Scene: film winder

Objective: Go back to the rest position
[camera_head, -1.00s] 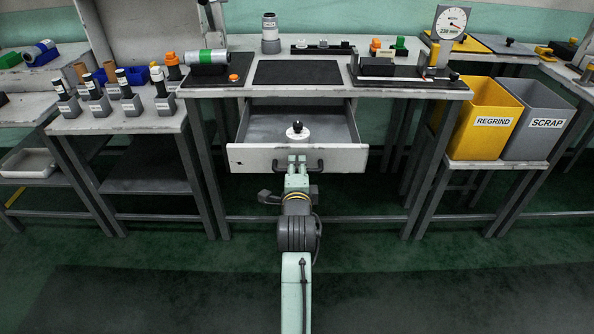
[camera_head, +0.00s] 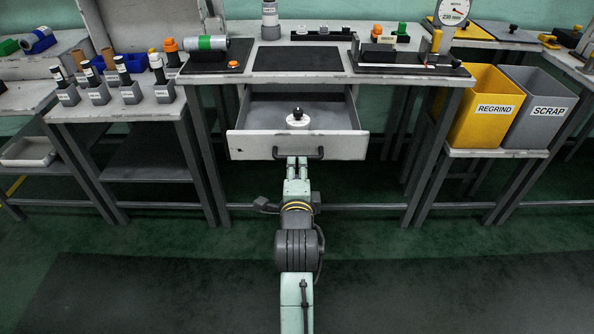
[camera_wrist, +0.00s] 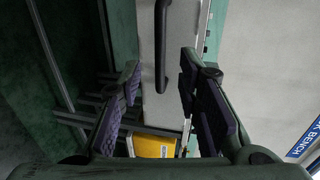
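My gripper (camera_head: 297,160) is just in front of the drawer handle (camera_head: 298,153), low before the bench. In the wrist view my gripper (camera_wrist: 159,72) has its two dark padded fingers well apart with nothing between them. The black handle (camera_wrist: 161,45) lies beyond the fingertips, on the pale drawer front. The drawer (camera_head: 345,146) stands pulled out of the bench. A white round piece with a black knob (camera_head: 297,120) stands inside it.
The bench top (camera_head: 240,40) above carries a dark mat, a green-banded roll and a dial gauge (camera_head: 452,14). A yellow REGRIND bin (camera_head: 485,110) and a grey SCRAP bin (camera_head: 540,110) stand right. Open floor (camera_head: 420,275) surrounds my arm.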

